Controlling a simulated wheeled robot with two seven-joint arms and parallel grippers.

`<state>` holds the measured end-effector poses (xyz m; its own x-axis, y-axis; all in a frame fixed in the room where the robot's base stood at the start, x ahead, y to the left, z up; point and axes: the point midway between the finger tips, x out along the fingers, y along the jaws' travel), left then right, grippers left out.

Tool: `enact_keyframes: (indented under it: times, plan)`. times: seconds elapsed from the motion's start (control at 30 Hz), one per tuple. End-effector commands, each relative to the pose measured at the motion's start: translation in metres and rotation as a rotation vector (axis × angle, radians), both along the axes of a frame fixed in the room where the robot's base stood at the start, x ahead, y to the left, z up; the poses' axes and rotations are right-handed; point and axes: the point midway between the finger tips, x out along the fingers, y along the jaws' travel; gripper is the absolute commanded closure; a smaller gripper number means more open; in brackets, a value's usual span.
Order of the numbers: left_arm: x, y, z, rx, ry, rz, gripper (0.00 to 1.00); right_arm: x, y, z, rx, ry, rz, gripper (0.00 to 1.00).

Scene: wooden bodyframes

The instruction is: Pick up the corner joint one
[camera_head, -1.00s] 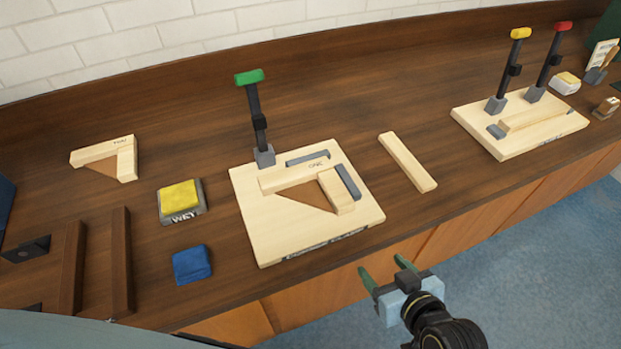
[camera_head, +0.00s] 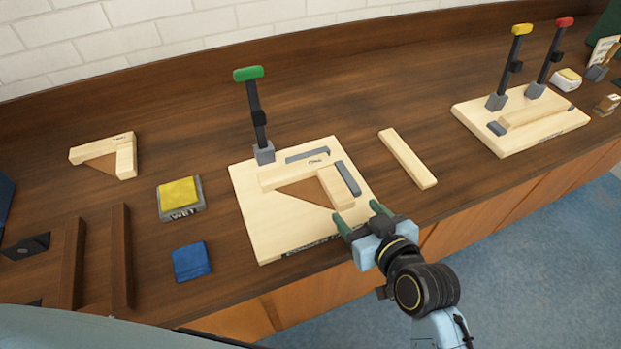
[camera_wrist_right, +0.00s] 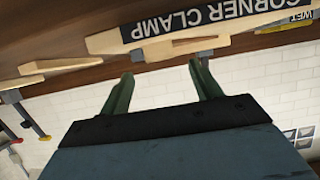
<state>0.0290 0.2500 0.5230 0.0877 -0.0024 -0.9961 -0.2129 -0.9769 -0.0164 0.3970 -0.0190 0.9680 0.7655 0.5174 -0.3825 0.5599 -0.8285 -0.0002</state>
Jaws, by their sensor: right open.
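The corner joint one (camera_head: 335,187), two pale wood bars at a right angle with a brown triangle inside, lies on the pale corner clamp board (camera_head: 262,240). Grey stops edge it on two sides. My right gripper (camera_head: 360,214) is open and empty at the board's front right edge, with its green fingers pointing toward the joint. In the right wrist view, the open fingers (camera_wrist_right: 160,88) show apart below the board's edge, which reads CORNER CLAMP (camera_wrist_right: 205,20). My left gripper is not in view.
A green-topped clamp lever (camera_head: 257,115) stands at the board's back left. A second corner joint (camera_head: 112,155) lies at the left. A yellow sponge on a tray (camera_head: 180,195) and blue cloth (camera_head: 191,262) lie between. A loose bar (camera_head: 407,158) lies right of the board.

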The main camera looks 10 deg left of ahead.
Motion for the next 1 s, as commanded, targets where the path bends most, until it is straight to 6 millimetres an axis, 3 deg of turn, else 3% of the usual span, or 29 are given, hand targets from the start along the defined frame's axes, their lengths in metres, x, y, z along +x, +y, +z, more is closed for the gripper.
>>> enact_keyframes:
  times: [0.27,0.57,1.0]
  plan:
    - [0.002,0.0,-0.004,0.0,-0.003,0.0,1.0,0.029,0.02,-0.015,0.001,-0.002,0.0,0.36]
    - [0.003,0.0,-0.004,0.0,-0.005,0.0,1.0,0.031,0.022,-0.016,0.0,0.0,0.0,0.36]
    - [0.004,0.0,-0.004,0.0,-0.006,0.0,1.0,0.032,0.022,-0.015,0.002,-0.002,-0.001,0.91]
